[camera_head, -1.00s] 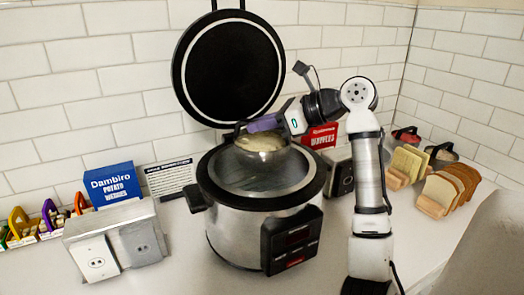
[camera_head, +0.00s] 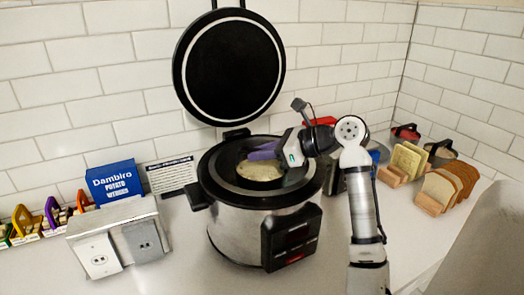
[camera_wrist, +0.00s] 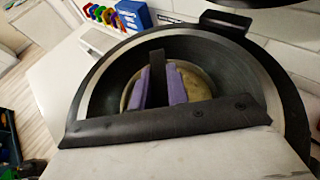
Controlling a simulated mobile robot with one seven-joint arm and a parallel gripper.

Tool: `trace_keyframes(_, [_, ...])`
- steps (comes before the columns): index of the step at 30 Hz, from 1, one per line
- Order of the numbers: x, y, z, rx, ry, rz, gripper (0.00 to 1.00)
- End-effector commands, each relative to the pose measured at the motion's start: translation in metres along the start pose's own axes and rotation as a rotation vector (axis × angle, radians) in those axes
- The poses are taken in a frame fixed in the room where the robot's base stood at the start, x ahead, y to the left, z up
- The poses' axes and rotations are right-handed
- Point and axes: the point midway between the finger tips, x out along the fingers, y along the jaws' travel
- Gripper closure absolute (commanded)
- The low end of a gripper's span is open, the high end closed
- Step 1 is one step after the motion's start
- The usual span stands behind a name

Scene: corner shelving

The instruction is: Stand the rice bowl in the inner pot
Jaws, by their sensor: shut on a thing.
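The rice bowl (camera_head: 259,172), round and tan-green, is inside the mouth of the cooker, in front of the far rim. My gripper (camera_head: 263,153), with purple fingers, is shut on the bowl's far edge. In the wrist view the two purple fingers (camera_wrist: 160,88) straddle a dark upright strip, with the bowl (camera_wrist: 198,84) behind and around them. The inner pot (camera_head: 225,165) is the dark-rimmed hollow of the steel cooker. The wrist view shows its wall (camera_wrist: 103,98) around the bowl. Whether the bowl touches the pot floor is hidden.
A blue Dambiro box (camera_head: 114,183) and a metal outlet box (camera_head: 118,240) are to the left.

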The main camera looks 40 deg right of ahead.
Motion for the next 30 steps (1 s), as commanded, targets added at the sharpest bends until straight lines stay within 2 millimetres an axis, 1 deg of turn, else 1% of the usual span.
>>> trace_keyframes(12, [0.0029,0.0002,-0.0075,-0.002,-0.002,-0.001,1.00])
trace_keyframes(13, [0.0035,0.0001,-0.0087,0.000,0.000,0.000,0.82])
trace_keyframes(18, [0.0036,0.0000,-0.0087,0.000,0.000,0.000,0.62])
trace_keyframes(26, [0.0035,0.0000,-0.0085,0.000,0.000,0.000,0.62])
trace_keyframes(30, [0.0015,-0.0003,-0.0042,-0.001,0.002,-0.001,0.62])
